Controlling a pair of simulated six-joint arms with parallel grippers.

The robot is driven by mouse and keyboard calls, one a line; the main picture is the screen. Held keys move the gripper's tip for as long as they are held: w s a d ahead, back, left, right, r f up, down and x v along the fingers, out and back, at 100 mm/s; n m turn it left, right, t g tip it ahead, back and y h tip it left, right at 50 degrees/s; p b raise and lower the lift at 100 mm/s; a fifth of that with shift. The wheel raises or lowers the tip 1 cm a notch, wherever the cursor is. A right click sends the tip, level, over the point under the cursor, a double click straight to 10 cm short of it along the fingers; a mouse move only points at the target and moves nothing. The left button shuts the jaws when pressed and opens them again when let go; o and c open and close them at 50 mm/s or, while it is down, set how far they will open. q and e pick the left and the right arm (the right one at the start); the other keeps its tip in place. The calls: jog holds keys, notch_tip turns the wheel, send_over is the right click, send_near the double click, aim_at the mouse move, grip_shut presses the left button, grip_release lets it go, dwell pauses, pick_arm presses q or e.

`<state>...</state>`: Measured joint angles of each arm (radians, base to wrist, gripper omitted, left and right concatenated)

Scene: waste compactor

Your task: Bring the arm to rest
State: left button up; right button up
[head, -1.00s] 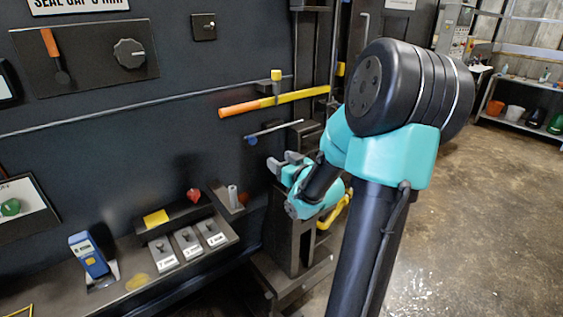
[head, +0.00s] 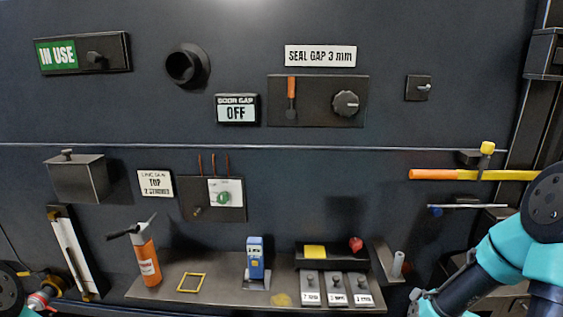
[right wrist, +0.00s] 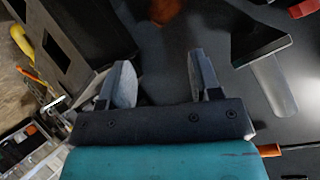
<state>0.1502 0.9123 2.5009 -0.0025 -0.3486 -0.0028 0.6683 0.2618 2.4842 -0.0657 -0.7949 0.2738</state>
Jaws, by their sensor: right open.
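My right arm comes in at the right edge of the head view, teal and black. Its gripper end (head: 424,301) is low, near the bottom edge and partly cut off, just right of the shelf. In the right wrist view, my right gripper (right wrist: 162,82) has its two grey fingers wide apart with nothing between them. A pale cylinder (right wrist: 272,85) on a dark bracket is right of the fingers, apart from them.
The shelf (head: 225,291) below the dark panel holds an orange bottle (head: 147,264), a blue device (head: 256,257) and several labelled grey blocks (head: 337,288). An upright pale cylinder (head: 398,262) stands near my right gripper. A yellow-and-orange bar (head: 470,175) is on the wall above.

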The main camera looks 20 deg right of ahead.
jog(key=a+f+n+g+y, duration=0.3)
jog(key=a+f, duration=0.5)
jog(key=a, duration=0.3)
jog(key=s+a+f+n+g+y, duration=0.1)
jog(key=a+f+n+g+y, duration=0.2)
jog(key=a+f, duration=0.5)
jog(key=s+a+f+n+g+y, duration=0.1)
jog(key=a+f+n+g+y, duration=0.2)
jog(key=a+f, duration=0.4)
jog(key=a+n, duration=0.1)
jog(key=a, duration=0.8)
jog(key=shift+s+a+f+g, duration=0.15)
jog(key=shift+f+g, duration=0.15)
jog(key=shift+f, duration=0.1)
